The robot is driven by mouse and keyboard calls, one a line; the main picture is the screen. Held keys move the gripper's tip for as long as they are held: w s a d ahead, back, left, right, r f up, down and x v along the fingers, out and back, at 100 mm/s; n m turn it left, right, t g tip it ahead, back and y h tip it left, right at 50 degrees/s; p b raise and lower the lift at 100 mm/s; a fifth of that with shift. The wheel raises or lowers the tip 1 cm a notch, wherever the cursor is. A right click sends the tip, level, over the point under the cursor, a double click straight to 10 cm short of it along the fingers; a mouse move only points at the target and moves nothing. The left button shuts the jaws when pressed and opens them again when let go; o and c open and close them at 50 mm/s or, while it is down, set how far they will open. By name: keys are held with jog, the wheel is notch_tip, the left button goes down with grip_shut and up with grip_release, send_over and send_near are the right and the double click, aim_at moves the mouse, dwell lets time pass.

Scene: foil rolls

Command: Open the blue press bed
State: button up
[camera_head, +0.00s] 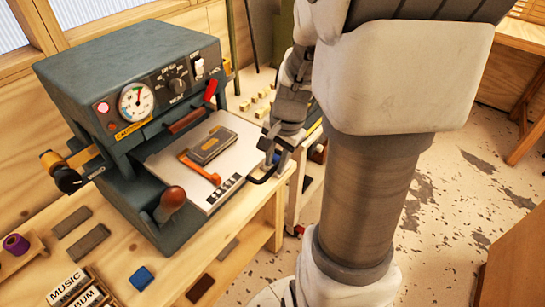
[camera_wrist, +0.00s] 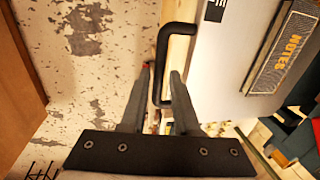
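The blue-grey press (camera_head: 130,85) stands on a wooden bench at the left of the head view. Its pale bed plate (camera_head: 232,128) lies under the raised-looking upper body and shows out on the right side. My gripper (camera_head: 278,150) is at this handle. In the wrist view the gripper's two fingers (camera_wrist: 162,70) stand apart, with the handle bar between the tips and visible gaps beside it.
A red lever (camera_head: 210,90) and a round brown knob (camera_head: 173,198) stick out from the press. Letter blocks (camera_head: 68,285) and small coloured pads (camera_head: 142,277) lie on the bench. Scuffed floor (camera_head: 450,190) is open at the right.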

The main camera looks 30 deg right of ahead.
notch_tip(320, 180, up, 17)
jog(key=s+d+p, duration=0.1)
jog(key=s+p, duration=0.2)
jog(key=p, duration=0.9)
jog(key=shift+d, duration=0.1)
